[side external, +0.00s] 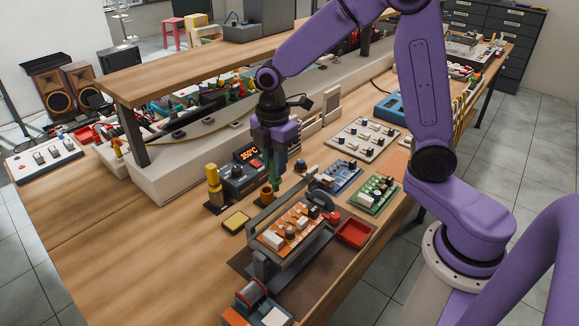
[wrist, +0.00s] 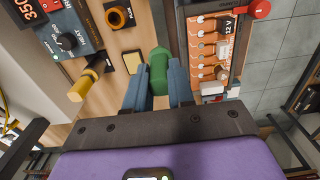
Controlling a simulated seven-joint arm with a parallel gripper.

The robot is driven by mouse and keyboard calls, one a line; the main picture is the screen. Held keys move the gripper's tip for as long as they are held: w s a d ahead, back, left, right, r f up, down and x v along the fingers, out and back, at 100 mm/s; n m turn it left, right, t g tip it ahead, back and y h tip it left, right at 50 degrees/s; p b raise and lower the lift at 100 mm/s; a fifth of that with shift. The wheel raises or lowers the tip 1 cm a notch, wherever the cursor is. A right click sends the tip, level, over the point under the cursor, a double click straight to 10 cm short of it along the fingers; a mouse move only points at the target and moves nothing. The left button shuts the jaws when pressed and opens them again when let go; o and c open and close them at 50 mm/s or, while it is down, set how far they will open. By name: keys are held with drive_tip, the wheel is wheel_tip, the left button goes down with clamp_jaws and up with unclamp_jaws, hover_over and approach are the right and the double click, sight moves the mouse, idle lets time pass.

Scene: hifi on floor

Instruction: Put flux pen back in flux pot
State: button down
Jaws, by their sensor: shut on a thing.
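The green flux pen (wrist: 158,70) is between the two fingers of my gripper (wrist: 158,84) in the wrist view, and the gripper is shut on it. In the side view my gripper (side external: 275,150) points down with the green pen (side external: 274,176) partly hidden by the fingers. The flux pot (side external: 266,194) is a small brown cup on the bench, just below and beside the held pen. In the wrist view the pot (wrist: 118,16) shows a dark round opening at the top, left of the pen. The pen is apart from the pot.
The soldering station (side external: 243,174) and a yellow-handled iron in its stand (side external: 213,188) are left of the pot. A yellow sponge (side external: 236,221) lies in front. A board holder with an orange board (side external: 292,228) stands close on the right. A red tray (side external: 354,233) is beyond it.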

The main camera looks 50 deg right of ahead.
drive_tip(key=w+d+f, duration=0.4)
drive_tip(key=w+f, duration=0.4)
drive_tip(key=f, duration=0.2)
drive_tip(key=shift+d, duration=0.35)
idle(0.4)
drive_tip(key=shift+c, duration=1.6)
unclamp_jaws()
drive_tip(key=shift+r, duration=0.1)
wheel_tip(320, 180, up, 7)
